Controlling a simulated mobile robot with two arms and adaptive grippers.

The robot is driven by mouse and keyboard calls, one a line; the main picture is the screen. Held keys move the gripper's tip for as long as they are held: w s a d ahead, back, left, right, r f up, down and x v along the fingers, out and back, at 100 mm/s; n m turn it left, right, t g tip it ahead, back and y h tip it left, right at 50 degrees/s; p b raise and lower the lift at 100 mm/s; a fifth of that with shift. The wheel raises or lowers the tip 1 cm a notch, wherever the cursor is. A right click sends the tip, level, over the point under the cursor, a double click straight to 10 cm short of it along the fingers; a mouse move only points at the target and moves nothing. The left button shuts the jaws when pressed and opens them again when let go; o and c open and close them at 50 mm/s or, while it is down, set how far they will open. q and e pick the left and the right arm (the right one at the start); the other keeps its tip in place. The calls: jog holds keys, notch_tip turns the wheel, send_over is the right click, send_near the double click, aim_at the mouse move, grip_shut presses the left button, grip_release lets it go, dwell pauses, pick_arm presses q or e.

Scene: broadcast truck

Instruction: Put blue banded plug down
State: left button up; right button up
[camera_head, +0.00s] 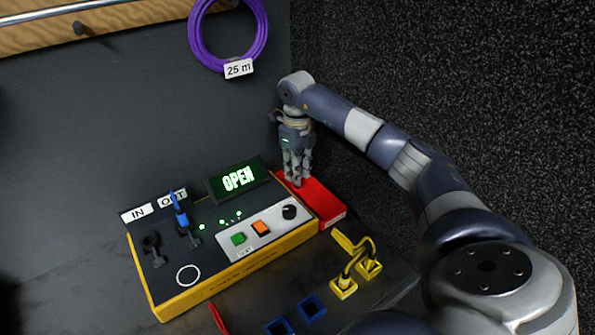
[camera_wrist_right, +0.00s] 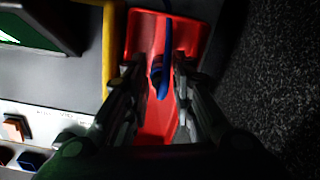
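My right gripper (camera_head: 297,178) points down over the red tray (camera_head: 327,204) at the right end of the panel box. In the right wrist view, a dark plug with blue on it (camera_wrist_right: 157,72) and a blue cable (camera_wrist_right: 166,88) show between the fingers of the gripper (camera_wrist_right: 162,86), over the red tray (camera_wrist_right: 158,125). The fingers stand apart, with narrow red gaps beside the plug. Whether the plug rests on the tray floor is hard to tell. In the head view the fingers hide the plug. My left gripper is not in view.
The yellow-edged panel box (camera_head: 235,272) carries an OPEN display (camera_head: 238,179), buttons, and an upright blue plug (camera_head: 180,212) near the OUT label. Yellow plugs (camera_head: 369,266) and blue square sockets (camera_head: 311,307) lie in front. A purple cable coil (camera_head: 205,50) hangs behind.

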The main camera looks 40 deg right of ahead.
notch_tip(320, 180, up, 10)
jog(key=p, duration=0.8)
jog(key=shift+r, duration=0.25)
